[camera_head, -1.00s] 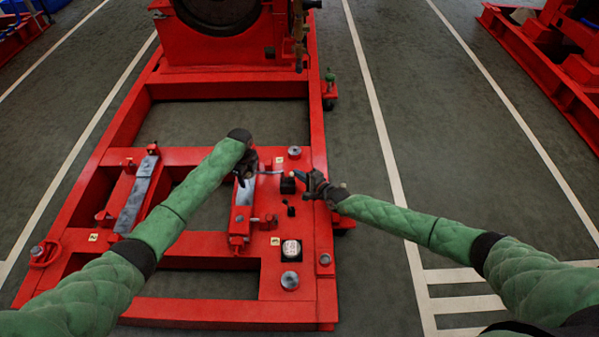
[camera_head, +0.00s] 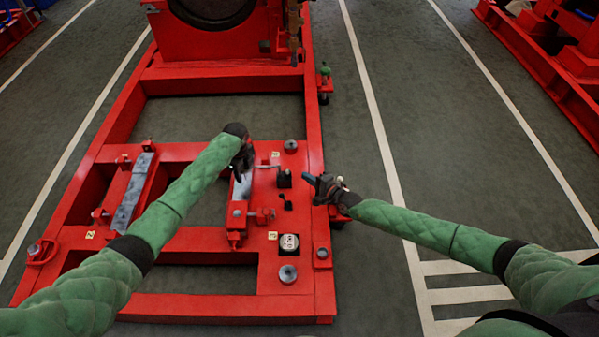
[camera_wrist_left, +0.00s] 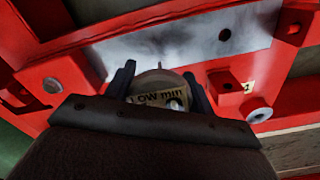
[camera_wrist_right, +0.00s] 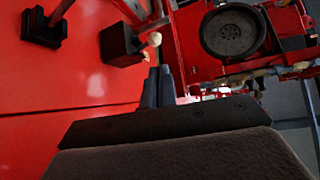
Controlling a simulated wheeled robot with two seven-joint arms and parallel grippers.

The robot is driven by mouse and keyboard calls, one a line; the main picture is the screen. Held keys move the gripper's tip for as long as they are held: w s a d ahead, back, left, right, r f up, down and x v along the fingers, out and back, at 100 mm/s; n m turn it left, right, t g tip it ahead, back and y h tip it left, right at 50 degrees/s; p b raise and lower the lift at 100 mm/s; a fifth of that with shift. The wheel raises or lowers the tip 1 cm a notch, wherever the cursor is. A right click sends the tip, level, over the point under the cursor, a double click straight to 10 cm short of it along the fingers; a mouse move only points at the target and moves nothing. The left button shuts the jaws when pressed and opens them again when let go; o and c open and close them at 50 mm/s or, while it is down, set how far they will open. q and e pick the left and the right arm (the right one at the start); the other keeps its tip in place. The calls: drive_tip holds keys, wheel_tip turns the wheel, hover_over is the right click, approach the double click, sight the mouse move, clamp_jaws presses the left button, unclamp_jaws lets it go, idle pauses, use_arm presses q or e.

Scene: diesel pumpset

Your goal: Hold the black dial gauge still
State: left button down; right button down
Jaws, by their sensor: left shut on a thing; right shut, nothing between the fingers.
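My left gripper (camera_head: 241,172) is shut on a round dial gauge (camera_wrist_left: 158,78), seen between its two fingers in the left wrist view. A tan label on the gauge reads "LOW mm". The gripper holds it over the grey metal plate (camera_wrist_left: 190,45) on the red frame; in the head view the gripper and arm mostly hide the gauge. A thin pale rod (camera_head: 266,167) runs right from there toward a small black block (camera_head: 284,179). My right gripper (camera_head: 307,178) is shut and empty, just right of the block and apart from it.
The red frame (camera_head: 190,303) has open gaps, bolts and a second grey plate (camera_head: 132,192) at left. A small black lever piece (camera_head: 287,203) and a white-faced square item (camera_head: 289,242) sit below the block. Open floor (camera_head: 400,130) lies to the right.

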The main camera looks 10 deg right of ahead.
drive_tip(key=shift+v, duration=2.75)
use_arm(q)
drive_tip(key=shift+c, duration=2.3)
unclamp_jaws()
drive_tip(key=shift+r, duration=0.1)
